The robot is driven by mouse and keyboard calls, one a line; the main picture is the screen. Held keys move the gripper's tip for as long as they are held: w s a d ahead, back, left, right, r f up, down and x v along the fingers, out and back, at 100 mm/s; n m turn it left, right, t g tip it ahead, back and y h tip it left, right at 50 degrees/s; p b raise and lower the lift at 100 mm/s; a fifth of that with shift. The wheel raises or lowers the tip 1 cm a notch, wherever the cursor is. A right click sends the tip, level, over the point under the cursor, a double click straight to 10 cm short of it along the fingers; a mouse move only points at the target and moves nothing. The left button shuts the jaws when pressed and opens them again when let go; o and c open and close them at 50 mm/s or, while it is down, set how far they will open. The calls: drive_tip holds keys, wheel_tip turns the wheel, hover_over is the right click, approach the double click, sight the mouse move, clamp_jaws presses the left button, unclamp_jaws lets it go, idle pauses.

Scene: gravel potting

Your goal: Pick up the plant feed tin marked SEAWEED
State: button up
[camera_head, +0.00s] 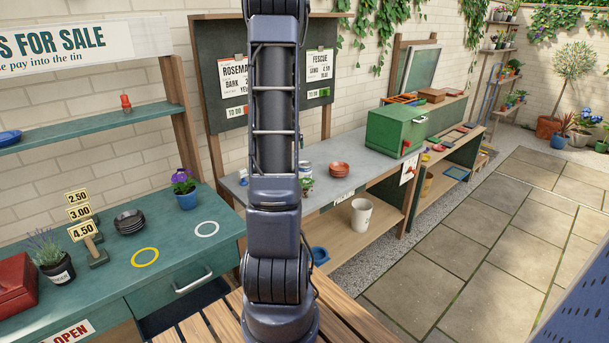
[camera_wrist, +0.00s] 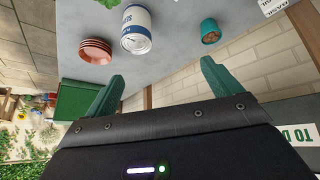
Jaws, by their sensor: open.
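A white tin with a blue band (camera_wrist: 136,32) stands on the grey bench top at the upper middle of the wrist view. Its lettering is turned sideways and too small to read fully. In the head view, a white and blue tin (camera_head: 306,169) shows just right of my arm, partly hidden by it. My gripper (camera_wrist: 160,78) is open and empty, its two green fingers spread wide. The tin is beyond the fingertips, apart from them, between their lines. In the head view my gripper is hidden behind my arm.
Stacked terracotta saucers (camera_wrist: 95,50) stand close beside the tin. A teal pot (camera_wrist: 210,31) with brown contents stands on its other side. A green box (camera_head: 396,130) is farther right on the bench. A wall and notice board rise behind the bench.

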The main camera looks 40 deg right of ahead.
drive_tip(key=m, duration=0.1)
hover_over(305, 168)
wheel_tip(305, 168, down, 8)
drive_tip(key=shift+a+f+x, duration=0.1)
drive_tip(key=shift+a+x, duration=0.1)
drive_tip(key=shift+x, duration=1.5)
drive_tip(key=shift+a+f+x, duration=0.15)
drive_tip(key=shift+a+x, duration=0.05)
drive_tip(key=shift+x, duration=1.5)
drive_tip(key=shift+a+f+x, duration=0.1)
drive_tip(key=shift+a+x, duration=0.1)
drive_tip(key=shift+x, duration=1.5)
drive_tip(key=shift+s, duration=0.15)
drive_tip(key=c, duration=1.3)
